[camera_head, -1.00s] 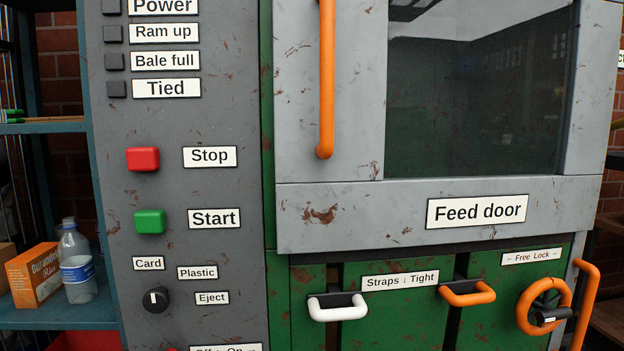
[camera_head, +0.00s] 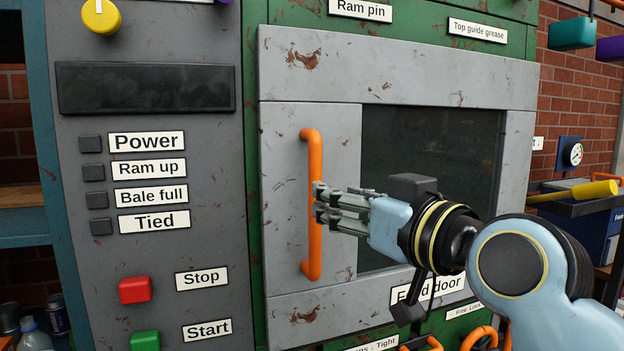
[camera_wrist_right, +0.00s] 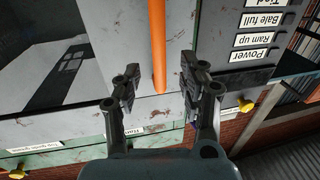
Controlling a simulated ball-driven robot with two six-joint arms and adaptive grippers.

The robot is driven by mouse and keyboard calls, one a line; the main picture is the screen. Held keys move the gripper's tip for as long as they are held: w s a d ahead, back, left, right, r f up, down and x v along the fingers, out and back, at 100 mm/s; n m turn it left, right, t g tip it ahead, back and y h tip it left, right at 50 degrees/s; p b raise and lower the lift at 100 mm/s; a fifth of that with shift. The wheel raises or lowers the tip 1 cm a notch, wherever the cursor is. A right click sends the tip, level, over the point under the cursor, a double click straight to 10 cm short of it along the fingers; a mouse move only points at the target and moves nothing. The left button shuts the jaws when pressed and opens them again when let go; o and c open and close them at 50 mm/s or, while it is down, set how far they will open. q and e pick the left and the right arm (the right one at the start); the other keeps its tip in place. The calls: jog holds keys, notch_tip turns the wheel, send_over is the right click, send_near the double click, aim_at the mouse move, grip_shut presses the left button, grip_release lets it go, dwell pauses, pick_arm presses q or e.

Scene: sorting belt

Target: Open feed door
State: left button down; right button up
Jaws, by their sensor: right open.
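The feed door (camera_head: 308,318) is a grey framed panel with a dark window, and it looks closed against the green machine. Its upright orange handle (camera_head: 314,150) is on the left side of the door. My right gripper (camera_head: 318,203) is at the handle's middle height, with its fingertips close to or overlapping the bar. In the right wrist view the orange handle (camera_wrist_right: 159,45) runs between the two open fingers (camera_wrist_right: 156,88), with gaps on both sides. The "Feed door" label is partly hidden by my right arm. My left gripper is not in view.
A grey control panel stands left of the door, with a red Stop button (camera_head: 135,289) and a green Start button (camera_head: 145,341). Orange handles (camera_head: 480,338) show below the door. A tray with a yellow-handled tool (camera_head: 575,193) is at the right.

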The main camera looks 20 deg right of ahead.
jog(key=p+x, duration=0.1)
jog(key=x, duration=0.5)
jog(key=shift+w, duration=0.2)
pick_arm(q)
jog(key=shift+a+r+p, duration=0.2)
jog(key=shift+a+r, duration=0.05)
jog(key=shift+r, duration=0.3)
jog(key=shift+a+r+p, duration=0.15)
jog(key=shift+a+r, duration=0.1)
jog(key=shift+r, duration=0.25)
pick_arm(e)
jog(key=shift+w+a, duration=0.1)
jog(key=shift+w, duration=0.45)
grip_shut()
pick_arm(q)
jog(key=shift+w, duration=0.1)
